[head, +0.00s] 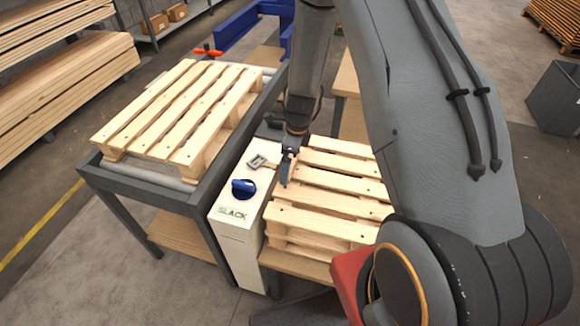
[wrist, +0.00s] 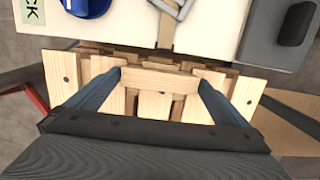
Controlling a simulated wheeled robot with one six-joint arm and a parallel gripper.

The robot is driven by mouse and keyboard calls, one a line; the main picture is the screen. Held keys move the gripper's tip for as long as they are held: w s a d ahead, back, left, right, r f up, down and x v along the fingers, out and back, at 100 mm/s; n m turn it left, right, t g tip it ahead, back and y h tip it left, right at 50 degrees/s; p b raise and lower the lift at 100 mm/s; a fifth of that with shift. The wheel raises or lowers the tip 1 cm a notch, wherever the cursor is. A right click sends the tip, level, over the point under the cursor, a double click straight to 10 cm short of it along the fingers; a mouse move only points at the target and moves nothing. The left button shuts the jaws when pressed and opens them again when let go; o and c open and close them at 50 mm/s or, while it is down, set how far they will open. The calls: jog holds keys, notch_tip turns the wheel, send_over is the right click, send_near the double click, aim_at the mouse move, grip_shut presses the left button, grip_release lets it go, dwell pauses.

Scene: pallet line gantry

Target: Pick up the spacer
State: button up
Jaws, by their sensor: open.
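A short light wooden piece (wrist: 158,80) lies crosswise over the slats in the wrist view; it looks like the spacer, though its pale wood blends with the boards. My gripper (wrist: 160,86) is open, with one blue-grey finger near each end of this piece. I cannot tell whether the fingers touch it. In the head view my gripper (head: 286,168) points down at the left edge of the stacked pallets (head: 335,195), and I cannot make out the piece there.
A white box (head: 237,222) marked SLACK, with a blue knob (head: 243,188) and a metal buckle (head: 258,162) on top, stands just left of the stack. Further left, another pallet (head: 180,110) lies on a dark-framed roller table (head: 165,196).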

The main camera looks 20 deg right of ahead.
jog(key=c, duration=0.7)
jog(key=shift+r, duration=0.1)
jog(key=shift+c, duration=0.2)
